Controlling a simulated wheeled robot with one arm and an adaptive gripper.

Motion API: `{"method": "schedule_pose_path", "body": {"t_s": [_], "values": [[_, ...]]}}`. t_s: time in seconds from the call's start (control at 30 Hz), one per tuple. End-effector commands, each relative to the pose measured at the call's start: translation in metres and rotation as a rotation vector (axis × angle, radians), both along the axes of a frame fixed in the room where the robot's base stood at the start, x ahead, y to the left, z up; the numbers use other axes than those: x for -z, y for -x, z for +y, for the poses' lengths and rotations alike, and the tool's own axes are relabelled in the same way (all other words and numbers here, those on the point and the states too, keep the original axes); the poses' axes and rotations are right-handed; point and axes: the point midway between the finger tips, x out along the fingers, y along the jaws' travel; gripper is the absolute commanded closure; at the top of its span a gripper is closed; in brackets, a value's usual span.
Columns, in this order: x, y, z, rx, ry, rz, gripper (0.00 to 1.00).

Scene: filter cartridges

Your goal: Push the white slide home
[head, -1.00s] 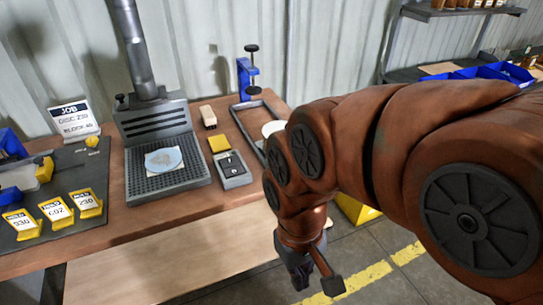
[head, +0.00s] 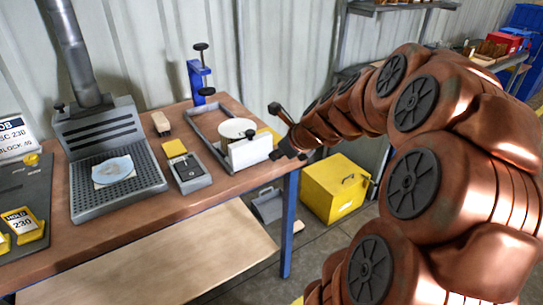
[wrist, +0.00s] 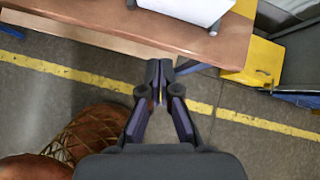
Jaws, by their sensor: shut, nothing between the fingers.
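The white slide (head: 250,151) is a white upright panel at the near end of a grey rail frame (head: 193,117) on the right end of the bench. A round white disc (head: 236,128) sits just behind it. My gripper (head: 280,154) is shut and empty, just right of the slide by the bench corner; whether it touches is unclear in the head view. In the wrist view, my gripper (wrist: 160,72) is over the floor, outside the bench edge, with a visible gap to the white slide (wrist: 190,7) at the top.
The wooden bench (head: 130,216) carries a grey vent unit (head: 112,150), a small box with switches (head: 188,172) and a blue clamp (head: 199,78). A yellow cabinet (head: 333,188) stands on the floor right of the bench. The floor in front is open.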

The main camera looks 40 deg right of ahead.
Motion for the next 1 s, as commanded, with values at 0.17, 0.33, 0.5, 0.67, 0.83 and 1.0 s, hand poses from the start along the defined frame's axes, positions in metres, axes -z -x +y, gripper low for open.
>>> {"method": "schedule_pose_path", "body": {"t_s": [0.17,0.33,0.5,0.67,0.83,1.0], "values": [[0.006,0.003,-0.05,0.242,-0.114,-0.049,1.0],[0.009,0.0,-0.059,0.293,-0.143,-0.06,1.0],[0.022,-0.014,-0.058,0.289,-0.145,-0.058,1.0],[0.038,-0.029,-0.059,0.287,-0.144,-0.056,1.0],[0.054,-0.045,-0.061,0.287,-0.142,-0.058,1.0],[0.069,-0.06,-0.062,0.286,-0.144,-0.057,1.0]]}}
